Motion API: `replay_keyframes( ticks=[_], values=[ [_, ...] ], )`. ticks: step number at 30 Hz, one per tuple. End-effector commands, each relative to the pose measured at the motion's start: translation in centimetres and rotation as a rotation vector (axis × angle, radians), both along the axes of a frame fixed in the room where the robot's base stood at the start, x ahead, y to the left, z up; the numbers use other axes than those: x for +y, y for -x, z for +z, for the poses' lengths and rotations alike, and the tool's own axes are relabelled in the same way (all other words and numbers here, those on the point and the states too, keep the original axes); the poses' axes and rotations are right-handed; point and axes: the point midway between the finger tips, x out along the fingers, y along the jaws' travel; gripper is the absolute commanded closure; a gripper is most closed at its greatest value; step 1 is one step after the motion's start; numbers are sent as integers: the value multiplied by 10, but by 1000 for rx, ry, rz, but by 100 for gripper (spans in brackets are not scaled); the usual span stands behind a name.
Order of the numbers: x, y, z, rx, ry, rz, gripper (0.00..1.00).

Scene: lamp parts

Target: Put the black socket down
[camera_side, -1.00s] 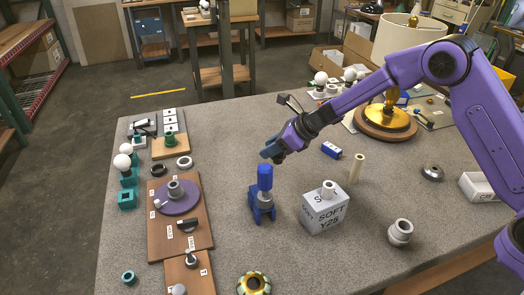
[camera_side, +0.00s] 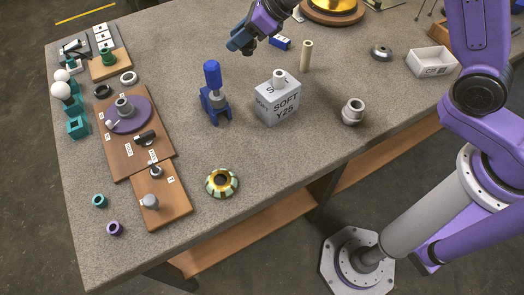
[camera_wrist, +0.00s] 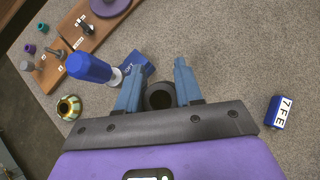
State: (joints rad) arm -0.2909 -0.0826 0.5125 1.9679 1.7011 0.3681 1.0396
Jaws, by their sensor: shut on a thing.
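My gripper (camera_side: 241,43) is in the air above the grey table, behind and a little right of the blue upright tool. In the wrist view my gripper (camera_wrist: 159,88) has its two blue fingers on either side of the black socket (camera_wrist: 160,98). The socket is a dark round piece with a hollow, seen end-on, and it is held between the fingers. In the side view the socket is too small and too hidden by the fingers to make out clearly.
The blue upright tool (camera_side: 212,78) stands in a blue holder near my gripper. A white block (camera_side: 278,102) marked SOFT, a tan post (camera_side: 306,56) and a blue block (camera_side: 280,43) stand nearby. Wooden boards with parts (camera_side: 160,205) line the left. Bare table lies between.

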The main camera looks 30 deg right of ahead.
Motion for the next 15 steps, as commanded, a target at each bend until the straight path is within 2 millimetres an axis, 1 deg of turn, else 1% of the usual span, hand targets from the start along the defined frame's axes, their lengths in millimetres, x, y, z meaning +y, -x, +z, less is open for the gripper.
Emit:
replay_keyframes(
  ticks=[1, 10, 11, 15],
  values=[
    [-1, -1, 10, -7, -1, -1, 95],
    [0, -1, 32, -5, -1, -1, 95],
    [3, 3, 32, -3, 1, 14, 95],
    [21, 28, 30, -1, 10, 132, 95]
  ],
)
